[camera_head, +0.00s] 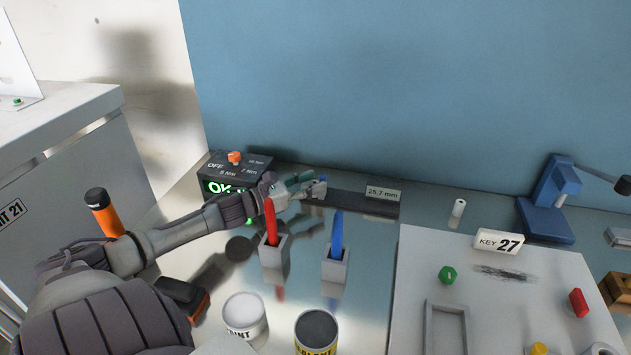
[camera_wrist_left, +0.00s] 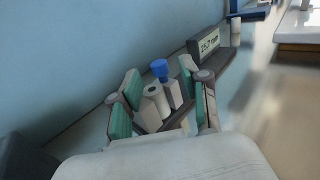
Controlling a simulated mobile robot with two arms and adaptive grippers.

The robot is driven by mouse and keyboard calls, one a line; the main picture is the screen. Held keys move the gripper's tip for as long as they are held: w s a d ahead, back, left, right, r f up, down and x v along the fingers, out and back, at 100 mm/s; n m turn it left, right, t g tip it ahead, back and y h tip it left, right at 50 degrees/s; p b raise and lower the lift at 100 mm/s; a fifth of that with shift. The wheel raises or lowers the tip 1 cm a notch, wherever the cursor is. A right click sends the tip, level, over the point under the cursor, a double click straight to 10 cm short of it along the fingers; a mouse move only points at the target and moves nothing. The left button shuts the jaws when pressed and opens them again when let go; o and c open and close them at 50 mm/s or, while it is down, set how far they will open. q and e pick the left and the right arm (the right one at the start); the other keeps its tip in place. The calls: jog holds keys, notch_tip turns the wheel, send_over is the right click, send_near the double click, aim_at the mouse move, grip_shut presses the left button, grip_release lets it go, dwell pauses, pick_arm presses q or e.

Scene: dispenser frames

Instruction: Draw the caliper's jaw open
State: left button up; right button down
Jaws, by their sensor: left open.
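The caliper is a dark bar (camera_head: 350,204) lying at the back of the table against the blue wall, with a display (camera_head: 383,193) reading 25.7 mm. The display also shows in the left wrist view (camera_wrist_left: 209,42). A pale jaw block (camera_wrist_left: 173,94) with a blue knob (camera_wrist_left: 160,69) stands near the bar's near end in that view, beside another pale block (camera_wrist_left: 153,105). My left gripper (camera_head: 303,187) is open, its green-padded fingers on either side of these blocks; whether they touch is unclear. It also shows in the wrist view (camera_wrist_left: 163,98). My right gripper is out of view.
A black box with an orange knob (camera_head: 235,157) and a green OK display stands behind my left arm. Holders with a red pen (camera_head: 270,222) and a blue pen (camera_head: 336,234) stand in front of the caliper. A paint can (camera_head: 245,314) is nearer. A tray board lies right.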

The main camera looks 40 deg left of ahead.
pick_arm(q)
jog(key=shift+x, duration=0.8)
grip_shut()
